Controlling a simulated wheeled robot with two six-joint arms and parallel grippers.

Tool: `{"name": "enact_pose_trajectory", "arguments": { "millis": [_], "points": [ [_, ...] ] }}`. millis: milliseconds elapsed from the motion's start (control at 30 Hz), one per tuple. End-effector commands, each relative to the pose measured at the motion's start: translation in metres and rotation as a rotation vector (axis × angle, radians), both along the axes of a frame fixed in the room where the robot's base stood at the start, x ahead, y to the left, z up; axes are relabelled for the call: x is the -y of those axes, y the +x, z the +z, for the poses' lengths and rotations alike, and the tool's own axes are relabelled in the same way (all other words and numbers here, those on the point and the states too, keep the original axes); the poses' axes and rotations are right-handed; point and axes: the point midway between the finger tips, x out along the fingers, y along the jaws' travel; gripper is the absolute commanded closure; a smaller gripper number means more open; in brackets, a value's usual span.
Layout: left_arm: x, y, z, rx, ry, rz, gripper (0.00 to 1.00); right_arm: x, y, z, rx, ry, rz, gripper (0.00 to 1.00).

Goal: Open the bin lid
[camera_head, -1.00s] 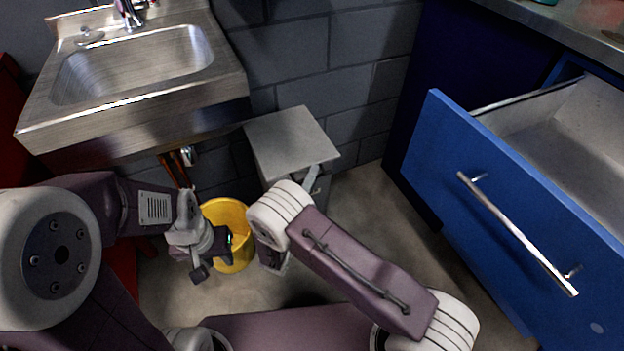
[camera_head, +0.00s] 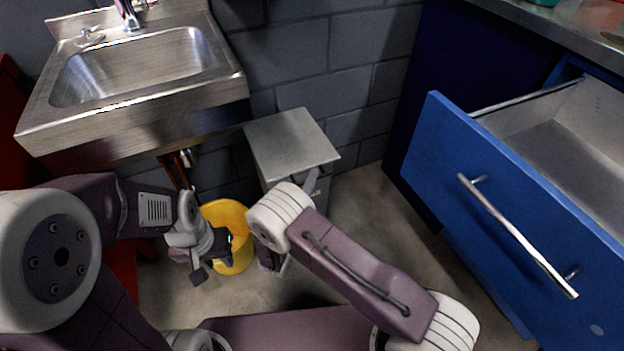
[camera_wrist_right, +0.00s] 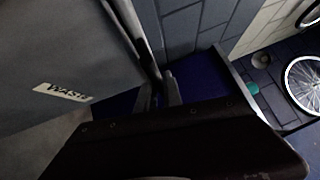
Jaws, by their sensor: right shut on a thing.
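The grey bin with its flat lid (camera_head: 291,143) stands against the brick wall, right of the sink. The lid lies flat on top in the head view. In the right wrist view, the bin's side (camera_wrist_right: 70,50) with a "WASTE" label (camera_wrist_right: 62,92) fills the left, and the lid's edge (camera_wrist_right: 134,35) runs beside it. My right gripper (camera_wrist_right: 160,92) is shut at this edge, on the lid; the exact contact is dark. In the head view my right arm partly hides the bin's front. My left gripper (camera_head: 211,268) is open and empty in front of the yellow bucket.
The yellow bucket (camera_head: 231,215) stands on the floor left of the bin. A steel sink (camera_head: 140,75) is at the upper left. An open blue drawer (camera_head: 480,170) with a metal handle juts out at the right. Some floor (camera_head: 375,215) is clear between bin and drawer.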

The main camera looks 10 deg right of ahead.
Motion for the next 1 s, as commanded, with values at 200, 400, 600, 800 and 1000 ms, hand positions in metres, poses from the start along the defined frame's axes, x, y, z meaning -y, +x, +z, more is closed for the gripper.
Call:
{"name": "enact_pose_trajectory", "arguments": {
  "millis": [200,400,600,800,1000],
  "points": [
    [0.000,0.000,0.000,0.000,0.000,0.000,0.67,0.000,0.000,-0.001,-0.001,0.000,-0.001,1.00],
    [0.000,0.000,0.000,0.000,0.000,0.000,0.67,0.000,0.000,-0.001,-0.002,0.000,-0.001,1.00],
    [0.000,0.000,0.000,0.000,0.000,0.000,0.67,0.000,0.000,-0.001,-0.003,-0.001,-0.001,1.00],
    [0.000,0.000,0.006,0.000,0.000,0.000,0.67,0.000,0.000,0.004,-0.008,-0.002,-0.001,1.00],
    [0.000,0.000,0.047,0.000,0.000,0.000,0.67,0.000,0.001,0.036,-0.065,-0.021,-0.001,1.00]
  ]
}}
